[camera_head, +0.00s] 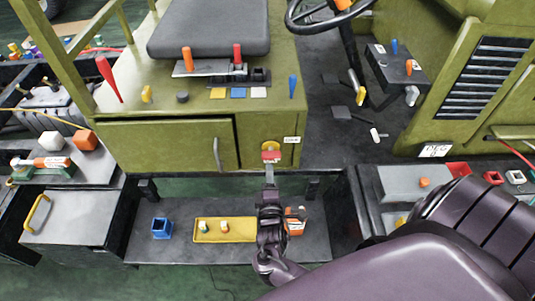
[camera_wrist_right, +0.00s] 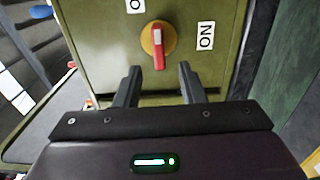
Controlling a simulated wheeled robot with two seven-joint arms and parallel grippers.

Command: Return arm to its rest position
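My right arm comes in from the lower right of the head view, across the front of the green chassis. My right gripper (camera_wrist_right: 161,75) is open and empty. In the wrist view its two fingers stand apart just below a rotary switch (camera_wrist_right: 157,50) with a red handle on a yellow disc. The handle lies roughly upright in that view and no finger visibly touches it. The switch also shows in the head view (camera_head: 270,152), just beyond the right gripper (camera_head: 269,172). My left arm and gripper are not in view.
An ON label (camera_wrist_right: 206,35) sits right of the switch. Below, a dark shelf (camera_head: 180,250) holds a blue square holder (camera_head: 162,228) and a yellow tray (camera_head: 240,237). A steering wheel (camera_head: 320,12) and a seat (camera_head: 210,28) stand above. A cabinet door (camera_head: 165,147) is shut.

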